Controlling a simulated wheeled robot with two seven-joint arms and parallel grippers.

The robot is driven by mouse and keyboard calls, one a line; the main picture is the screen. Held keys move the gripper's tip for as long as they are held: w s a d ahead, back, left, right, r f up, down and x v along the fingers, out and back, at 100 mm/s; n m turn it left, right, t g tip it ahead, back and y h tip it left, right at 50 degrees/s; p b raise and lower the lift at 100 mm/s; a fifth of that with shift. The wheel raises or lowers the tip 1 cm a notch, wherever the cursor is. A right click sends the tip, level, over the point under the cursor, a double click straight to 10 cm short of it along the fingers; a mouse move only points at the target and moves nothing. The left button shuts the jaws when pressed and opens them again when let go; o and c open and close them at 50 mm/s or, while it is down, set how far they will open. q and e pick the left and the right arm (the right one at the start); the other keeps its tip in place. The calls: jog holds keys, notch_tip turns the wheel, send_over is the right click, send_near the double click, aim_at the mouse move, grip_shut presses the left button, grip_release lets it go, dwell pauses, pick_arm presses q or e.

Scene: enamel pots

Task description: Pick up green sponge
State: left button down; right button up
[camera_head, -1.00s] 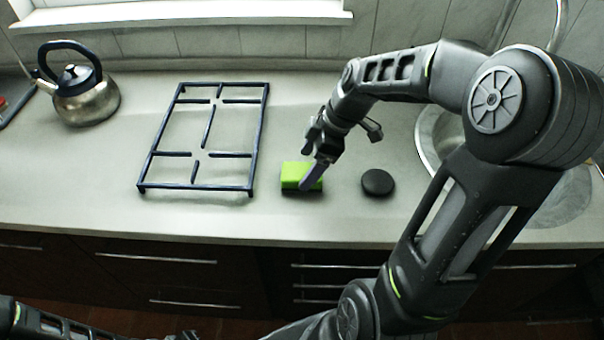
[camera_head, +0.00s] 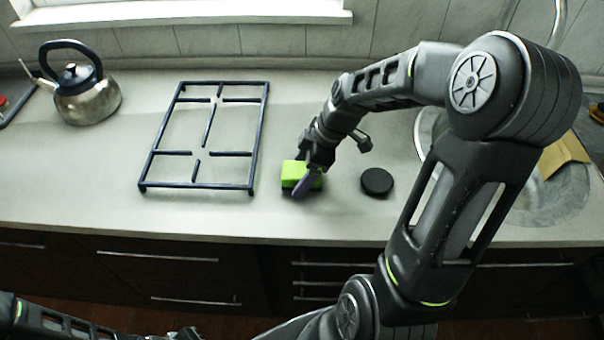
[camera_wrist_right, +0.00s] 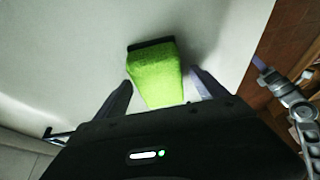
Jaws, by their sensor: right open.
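The green sponge (camera_head: 293,171) lies on the counter, just right of the dark burner grate. In the right wrist view the sponge (camera_wrist_right: 157,76) shows a bright green face and a dark edge at its far end. My right gripper (camera_head: 303,184) is low over the sponge and covers part of its right side. In the right wrist view my right gripper (camera_wrist_right: 160,82) is open, with one finger on each side of the sponge's near part. I cannot tell whether the fingers touch it.
The burner grate (camera_head: 155,152) lies left of the sponge. A black round disc (camera_head: 377,182) lies to its right. A metal kettle (camera_head: 87,100) stands at the far left. A sink (camera_head: 428,130) is at the right, partly behind my arm. The counter's front edge is close by.

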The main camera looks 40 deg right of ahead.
aim_at(302, 169)
jog(key=shift+f+b, duration=0.25)
jog(key=shift+b, duration=0.2)
dwell(0.3)
jog(key=c, duration=1.5)
jog(key=shift+r+p, duration=0.35)
jog(key=shift+p, duration=0.15)
jog(key=shift+c, duration=0.2)
notch_tip(302, 169, up, 10)
jog(key=shift+f+b, duration=0.1)
jog(key=shift+b, duration=0.5)
jog(key=o, duration=0.9)
jog(key=c, duration=0.7)
